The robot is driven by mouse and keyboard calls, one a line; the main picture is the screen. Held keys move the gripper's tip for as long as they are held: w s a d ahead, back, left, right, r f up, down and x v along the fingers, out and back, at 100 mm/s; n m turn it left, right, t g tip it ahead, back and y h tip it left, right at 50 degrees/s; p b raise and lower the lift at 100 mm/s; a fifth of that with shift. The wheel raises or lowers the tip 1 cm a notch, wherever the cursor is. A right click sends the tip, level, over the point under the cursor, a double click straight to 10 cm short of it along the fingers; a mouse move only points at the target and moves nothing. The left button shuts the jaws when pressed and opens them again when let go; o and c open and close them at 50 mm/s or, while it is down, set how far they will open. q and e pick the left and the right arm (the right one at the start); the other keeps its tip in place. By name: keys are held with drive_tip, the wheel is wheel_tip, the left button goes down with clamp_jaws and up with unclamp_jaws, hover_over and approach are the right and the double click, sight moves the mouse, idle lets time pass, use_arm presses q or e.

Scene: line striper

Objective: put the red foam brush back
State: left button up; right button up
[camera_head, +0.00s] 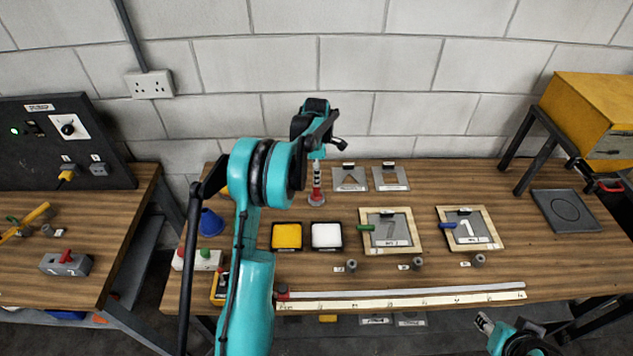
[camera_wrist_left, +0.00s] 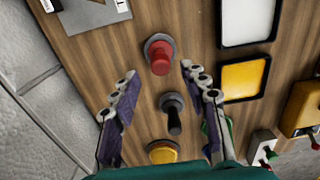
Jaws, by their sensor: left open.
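A red piece that looks like the red foam brush (camera_wrist_left: 160,57) stands upright in a round grey base in the left wrist view. It also shows in the head view (camera_head: 317,196), below the hand near the back of the table. My left gripper (camera_wrist_left: 158,70) is open, and its fingertips lie on either side of the red piece, with clear gaps. In the head view the left gripper (camera_head: 317,167) points down over it. My right gripper (camera_head: 492,326) is at the bottom right, away from the table things; its jaws are unclear.
A black-handled piece (camera_wrist_left: 172,108) and a yellow piece (camera_wrist_left: 162,152) stand in line by the red one. Yellow (camera_head: 287,236) and white (camera_head: 326,236) trays sit right. Green (camera_head: 366,228) and blue (camera_head: 447,225) handles lie on framed plates. Small grey cups (camera_head: 351,266) line the front.

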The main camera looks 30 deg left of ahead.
use_arm(q)
wheel_tip(320, 180, up, 7)
drive_tip(key=s+d+r+m+t, duration=0.3)
drive_tip(key=s+d+r+m, duration=0.8)
drive_tip(key=s+d, duration=0.15)
drive_tip(key=s+d+f+m+t, duration=0.2)
drive_tip(key=s+d+m, duration=0.2)
drive_tip(key=s+m, duration=0.2)
drive_tip(key=s+d+f+m+t, duration=0.2)
drive_tip(key=s+d+m, duration=0.3)
drive_tip(key=s, duration=0.5)
drive_tip(key=shift+s+f+m+p, duration=0.15)
drive_tip(key=shift+f+m+p, duration=0.2)
drive_tip(key=shift+m, duration=0.85)
wheel_tip(320, 180, down, 13)
drive_tip(key=b, duration=1.3)
